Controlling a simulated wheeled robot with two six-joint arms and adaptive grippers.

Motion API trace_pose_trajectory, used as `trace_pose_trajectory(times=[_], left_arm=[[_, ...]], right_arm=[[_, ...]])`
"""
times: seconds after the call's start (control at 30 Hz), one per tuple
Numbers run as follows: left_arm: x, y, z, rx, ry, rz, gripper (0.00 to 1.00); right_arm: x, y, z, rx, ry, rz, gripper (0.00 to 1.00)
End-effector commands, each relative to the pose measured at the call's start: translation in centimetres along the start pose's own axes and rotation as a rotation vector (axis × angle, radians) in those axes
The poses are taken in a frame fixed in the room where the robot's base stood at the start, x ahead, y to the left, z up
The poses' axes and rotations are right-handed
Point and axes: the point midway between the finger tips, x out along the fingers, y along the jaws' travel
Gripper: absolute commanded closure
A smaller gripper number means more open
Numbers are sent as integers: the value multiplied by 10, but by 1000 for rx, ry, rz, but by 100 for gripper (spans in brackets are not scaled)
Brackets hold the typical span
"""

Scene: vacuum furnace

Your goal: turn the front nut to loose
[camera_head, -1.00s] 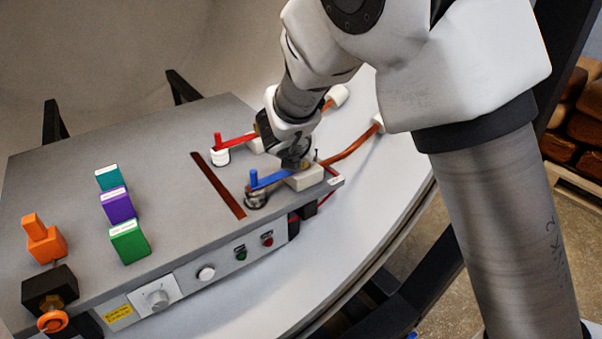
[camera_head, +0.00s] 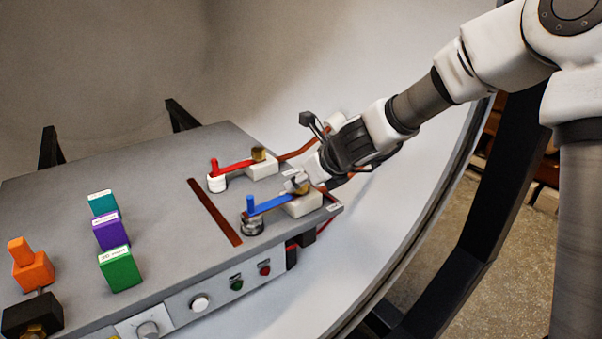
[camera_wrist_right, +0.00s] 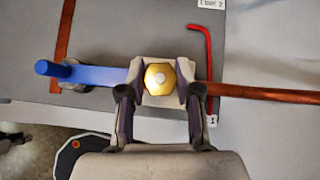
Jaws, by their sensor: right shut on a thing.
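The front nut is a brass hex nut (camera_wrist_right: 161,77) on a pale block (camera_head: 306,205) at the right end of the blue lever (camera_head: 272,204). My right gripper (camera_head: 297,184) comes in from the right, with its fingertips at this nut, and partly hides it in the head view. In the right wrist view my right gripper (camera_wrist_right: 160,82) has one finger on each side of the nut and is shut on it. The blue lever lies flat, pointing left from the block to a round metal post (camera_head: 252,224). My left gripper is not in view.
Behind it, a red lever (camera_head: 235,166) has its own brass nut (camera_head: 258,154) on a pale block. A red hex key (camera_wrist_right: 207,70) lies beside the gripper. Teal, purple and green blocks (camera_head: 121,269) and an orange part (camera_head: 31,268) stand at left.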

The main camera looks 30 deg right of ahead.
Motion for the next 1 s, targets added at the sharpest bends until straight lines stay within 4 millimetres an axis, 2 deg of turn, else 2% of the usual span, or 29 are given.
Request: trace_pose_trajectory(times=[0.03, 0.1, 0.4, 0.63, 1.0], left_arm=[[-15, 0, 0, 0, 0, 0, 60], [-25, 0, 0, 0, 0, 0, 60], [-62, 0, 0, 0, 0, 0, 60], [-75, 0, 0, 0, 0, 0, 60], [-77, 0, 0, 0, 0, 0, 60]], right_arm=[[-5, -1, 6, -25, -1, 31, 100], [-6, -2, 6, -69, 0, 74, 100], [-4, -2, 6, -217, -1, 217, 100], [-2, -2, 4, -274, -3, 272, 100], [0, -2, 2, -290, -3, 287, 100]])
